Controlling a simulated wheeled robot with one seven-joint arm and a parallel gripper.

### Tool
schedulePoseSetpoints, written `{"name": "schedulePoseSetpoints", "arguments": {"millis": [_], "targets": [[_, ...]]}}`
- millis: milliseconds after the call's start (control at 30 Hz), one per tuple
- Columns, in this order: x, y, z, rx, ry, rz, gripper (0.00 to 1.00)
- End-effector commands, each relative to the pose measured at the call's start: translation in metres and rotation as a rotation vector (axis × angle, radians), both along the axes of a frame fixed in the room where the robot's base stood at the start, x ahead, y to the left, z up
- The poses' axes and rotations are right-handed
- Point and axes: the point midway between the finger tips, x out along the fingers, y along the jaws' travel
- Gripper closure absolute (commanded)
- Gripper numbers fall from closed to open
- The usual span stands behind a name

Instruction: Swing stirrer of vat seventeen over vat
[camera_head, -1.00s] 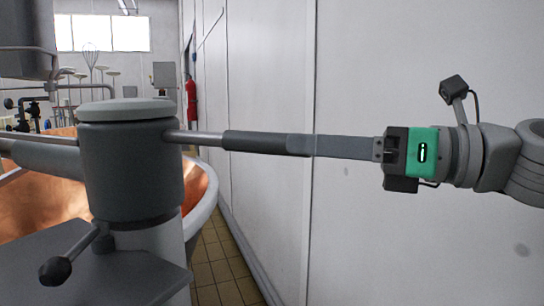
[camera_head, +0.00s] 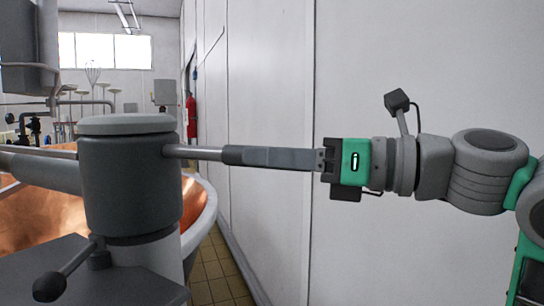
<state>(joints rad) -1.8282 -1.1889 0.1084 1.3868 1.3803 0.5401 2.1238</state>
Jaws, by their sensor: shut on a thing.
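The stirrer's grey swivel head (camera_head: 130,190) stands on a post in front of a copper vat (camera_head: 38,215) at the left. A handle bar (camera_head: 255,156) with a thick dark grip sticks out to the right from the head. My gripper (camera_head: 322,160) is at the right end of this bar, its fingers along the grip. It is shut on the handle. The grip hides most of the fingers' contact. A clamp lever with a black knob (camera_head: 49,286) juts from the lower front of the post. Any vat number is out of sight.
A white wall (camera_head: 430,60) runs along the right side, close behind my arm. A narrow tiled floor strip (camera_head: 215,275) lies between vat and wall. A red extinguisher (camera_head: 191,115) hangs at the back. Pipes and whisks stand at the back left.

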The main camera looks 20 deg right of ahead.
Motion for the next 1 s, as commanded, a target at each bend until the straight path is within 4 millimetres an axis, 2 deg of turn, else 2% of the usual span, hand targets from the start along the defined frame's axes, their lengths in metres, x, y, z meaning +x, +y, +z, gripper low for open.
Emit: {"name": "schedulePoseSetpoints", "arguments": {"millis": [133, 1000], "targets": [[0.0, -0.0004, -0.0001, 0.001, 0.001, 0.0, 1.0], [0.0001, -0.0006, -0.0002, 0.001, 0.001, 0.001, 1.0]]}}
